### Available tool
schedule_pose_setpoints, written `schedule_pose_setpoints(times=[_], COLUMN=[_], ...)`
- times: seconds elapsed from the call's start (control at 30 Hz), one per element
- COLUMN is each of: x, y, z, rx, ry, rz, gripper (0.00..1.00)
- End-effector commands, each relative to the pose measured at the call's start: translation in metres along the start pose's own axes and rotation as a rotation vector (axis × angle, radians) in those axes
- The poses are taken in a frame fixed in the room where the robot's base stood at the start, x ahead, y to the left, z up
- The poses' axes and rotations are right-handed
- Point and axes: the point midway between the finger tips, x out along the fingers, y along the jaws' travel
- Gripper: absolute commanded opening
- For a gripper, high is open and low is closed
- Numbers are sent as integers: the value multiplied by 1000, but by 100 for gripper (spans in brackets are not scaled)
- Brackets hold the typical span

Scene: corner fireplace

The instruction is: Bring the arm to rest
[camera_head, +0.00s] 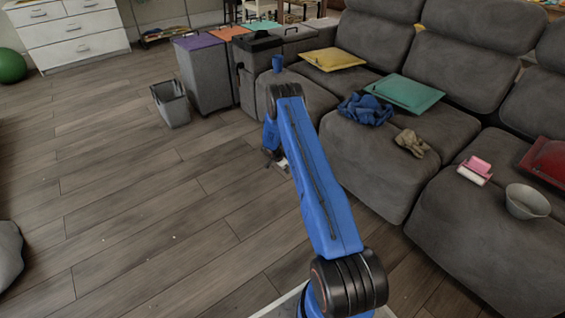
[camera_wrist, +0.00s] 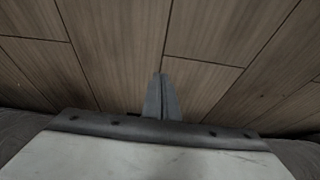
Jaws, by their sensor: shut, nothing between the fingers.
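My blue arm reaches forward from the bottom of the head view, over the floor in front of the grey sofa. Its gripper end (camera_head: 281,163) hangs low beyond the upper link, partly hidden by it. In the wrist view my gripper (camera_wrist: 161,78) points at the wooden floor (camera_wrist: 120,50). Its fingers are together with nothing between them.
The grey sofa (camera_head: 370,165) stands close on the right, with cushions, a blue cloth (camera_head: 365,109), a glove (camera_head: 411,142) and a bowl (camera_head: 527,201) on it. Bins (camera_head: 205,80) and a small grey bin (camera_head: 171,105) stand ahead. The left floor is mostly clear.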

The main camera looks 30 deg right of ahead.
Motion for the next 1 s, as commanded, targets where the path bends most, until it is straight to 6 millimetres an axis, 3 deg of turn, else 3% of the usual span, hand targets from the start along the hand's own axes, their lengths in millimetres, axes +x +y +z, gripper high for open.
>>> schedule_pose_setpoints(times=[0.23, 0.37, 0.47, 0.7, 1.0], x=[-2, -22, -54, -154, -275], y=[0, -4, -9, -14, -2], z=[2, -4, -13, -34, -51], rx=[-1, -15, -40, -125, -236], ry=[0, 4, 7, 15, 20], rz=[0, -6, -15, -36, -62], gripper=[0, 0, 0, 0, 0])
